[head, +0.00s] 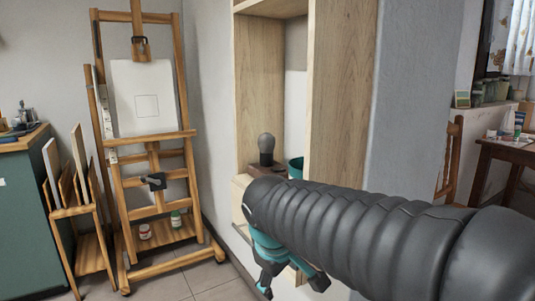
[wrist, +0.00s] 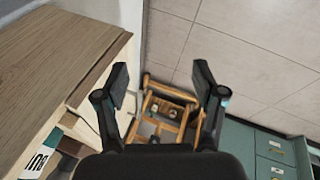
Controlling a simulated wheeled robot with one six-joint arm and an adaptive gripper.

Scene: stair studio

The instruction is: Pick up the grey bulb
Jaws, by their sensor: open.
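The grey bulb (head: 266,145) stands upright in the wooden shelf niche in the head view, with a dark base under its round top. It is on or just behind a dark brown block (head: 262,171). My gripper (head: 292,286) hangs below and in front of the niche, apart from the bulb. In the wrist view my gripper (wrist: 162,80) is open, with nothing between its two fingers. The bulb does not show in the wrist view. My arm hides the lower front of the shelf.
The shelf's upright side panel (head: 340,95) bounds the niche on the right. A wooden easel (head: 150,140) stands to the left, with small jars on its lower shelf. Tiled floor (wrist: 255,45) is free beyond it.

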